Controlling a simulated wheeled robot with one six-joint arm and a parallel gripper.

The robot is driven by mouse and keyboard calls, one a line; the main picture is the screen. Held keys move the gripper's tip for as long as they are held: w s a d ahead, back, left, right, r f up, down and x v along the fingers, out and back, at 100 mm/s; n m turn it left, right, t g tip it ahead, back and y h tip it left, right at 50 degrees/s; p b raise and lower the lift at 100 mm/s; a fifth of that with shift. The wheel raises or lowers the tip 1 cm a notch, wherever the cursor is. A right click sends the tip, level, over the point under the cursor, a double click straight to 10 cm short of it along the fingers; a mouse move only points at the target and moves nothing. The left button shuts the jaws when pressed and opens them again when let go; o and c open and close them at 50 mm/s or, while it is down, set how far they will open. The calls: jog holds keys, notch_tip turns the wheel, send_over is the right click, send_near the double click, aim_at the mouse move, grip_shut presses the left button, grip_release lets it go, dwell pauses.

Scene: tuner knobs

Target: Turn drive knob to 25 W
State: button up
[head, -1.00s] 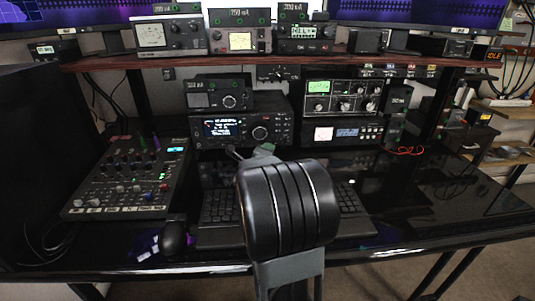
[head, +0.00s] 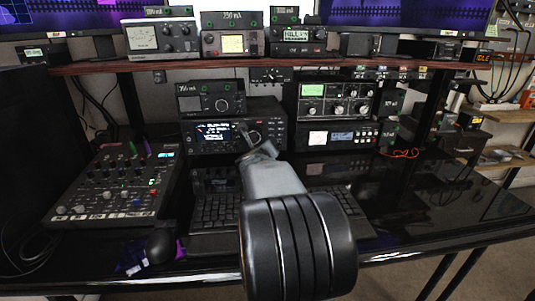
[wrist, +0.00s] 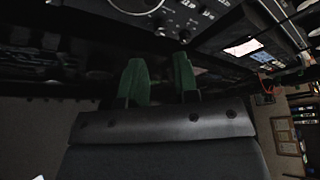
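A black transceiver (head: 228,146) with a lit display stands on the desk below the shelf. It has a large round knob (head: 254,136) and several small ones on its right. I cannot read which knob is labelled drive, nor any watt value. My gripper (head: 243,131) is in front of the transceiver's face, between display and large knob in the head view; its tips are small there. In the wrist view my gripper (wrist: 160,78) shows two green fingers apart with nothing between them. A round knob (wrist: 135,4) is cut off at that view's top edge, beyond the fingertips.
A keyboard (head: 215,211) lies under my arm. A mixer (head: 118,186) and a mouse (head: 161,245) are at left. A smaller unit (head: 211,98) sits on the transceiver. Other radio units (head: 336,101) stand at right, below the shelf edge (head: 250,65).

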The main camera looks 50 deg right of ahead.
jog(key=b+x, duration=0.1)
jog(key=x, duration=0.5)
jog(key=shift+w+d+f, duration=0.1)
jog(key=shift+w+d, duration=0.05)
jog(key=shift+d, duration=0.1)
jog(key=shift+c, duration=0.3)
grip_shut()
